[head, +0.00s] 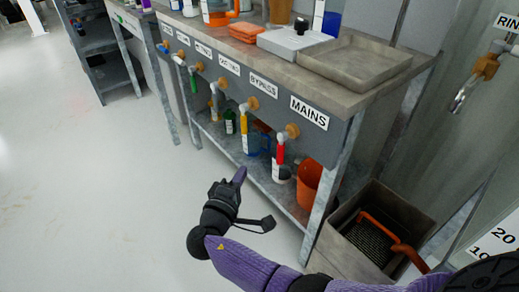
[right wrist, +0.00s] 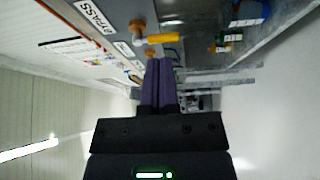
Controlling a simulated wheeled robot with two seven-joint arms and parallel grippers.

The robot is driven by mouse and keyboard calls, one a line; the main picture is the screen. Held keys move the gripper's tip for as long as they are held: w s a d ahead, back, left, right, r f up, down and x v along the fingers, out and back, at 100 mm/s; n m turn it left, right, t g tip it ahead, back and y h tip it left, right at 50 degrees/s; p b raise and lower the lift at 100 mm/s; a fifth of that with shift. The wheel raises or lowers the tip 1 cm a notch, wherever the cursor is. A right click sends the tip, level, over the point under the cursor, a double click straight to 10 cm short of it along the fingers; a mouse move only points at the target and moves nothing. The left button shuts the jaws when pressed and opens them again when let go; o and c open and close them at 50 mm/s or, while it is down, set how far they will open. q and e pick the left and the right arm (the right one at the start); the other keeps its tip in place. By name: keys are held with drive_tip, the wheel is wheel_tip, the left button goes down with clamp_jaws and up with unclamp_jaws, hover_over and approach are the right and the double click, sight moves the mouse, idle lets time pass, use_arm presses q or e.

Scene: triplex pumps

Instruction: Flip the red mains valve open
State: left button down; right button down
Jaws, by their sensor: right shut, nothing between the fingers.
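The red mains valve (head: 281,151) is a red lever hanging down from a brass body under the MAINS label (head: 309,112), at the right end of the bench's front panel in the head view. My right gripper (head: 239,175) is shut and empty, in front of the bench, to the left of and lower than the red lever, apart from it. In the right wrist view my shut fingers (right wrist: 159,85) point past the yellow bypass valve (right wrist: 160,38). The red lever does not show in that view. My left gripper is not in view.
Other valves with coloured levers line the panel to the left, the yellow one (head: 244,115) nearest. Bottles and an orange bucket (head: 309,184) stand on the lower shelf. A grey bin (head: 372,228) stands at the right. The floor at left is clear.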

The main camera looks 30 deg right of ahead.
sight(280, 153)
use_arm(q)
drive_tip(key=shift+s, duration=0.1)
use_arm(e)
drive_tip(key=shift+d+f, duration=0.1)
